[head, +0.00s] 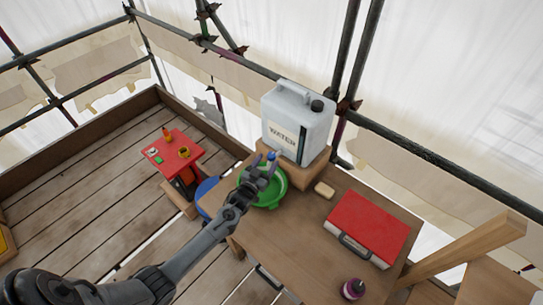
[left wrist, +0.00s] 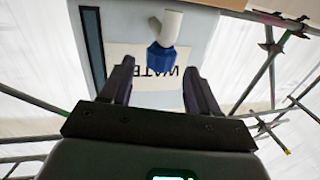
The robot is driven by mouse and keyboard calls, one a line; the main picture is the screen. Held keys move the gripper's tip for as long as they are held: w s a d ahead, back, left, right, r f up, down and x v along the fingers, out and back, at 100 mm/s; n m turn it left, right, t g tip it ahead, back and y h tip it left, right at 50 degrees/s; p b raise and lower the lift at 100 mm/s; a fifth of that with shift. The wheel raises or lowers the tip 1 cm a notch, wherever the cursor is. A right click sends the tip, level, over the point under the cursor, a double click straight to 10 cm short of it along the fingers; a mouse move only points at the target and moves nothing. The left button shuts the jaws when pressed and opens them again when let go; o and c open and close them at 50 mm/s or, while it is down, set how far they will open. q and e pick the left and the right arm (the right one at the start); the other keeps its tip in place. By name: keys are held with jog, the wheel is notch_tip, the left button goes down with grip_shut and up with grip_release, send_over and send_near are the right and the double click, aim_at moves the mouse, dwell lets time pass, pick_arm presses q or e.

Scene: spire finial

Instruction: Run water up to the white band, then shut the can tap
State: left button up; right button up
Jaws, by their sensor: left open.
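The white water can (head: 298,117), labelled WATER, stands on a wooden block on the table. Its tap has a blue part (head: 271,156) at the can's lower front; the left wrist view shows this blue part (left wrist: 163,58) on a white stem. My left gripper (head: 264,172) is at the tap, and its open fingers (left wrist: 158,75) appear on either side of the blue part, with no clear contact. A green basin (head: 276,199) sits below the tap, partly hidden by my gripper. I cannot make out a white band or any water. My right gripper is out of view.
On the table (head: 290,240) are a red case (head: 367,225), a small tan block (head: 324,190) and a dark bottle with a pink top (head: 353,289). A blue bucket (head: 206,190) and a small red table (head: 173,151) stand left. Scaffold poles run behind the can.

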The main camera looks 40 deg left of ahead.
aim_at(269, 159)
pick_arm(q)
jog(key=shift+w+a, duration=0.25)
jog(key=shift+w, duration=0.85)
jog(key=shift+w+a, duration=0.2)
jog(key=shift+w, duration=0.9)
jog(key=c, duration=0.9)
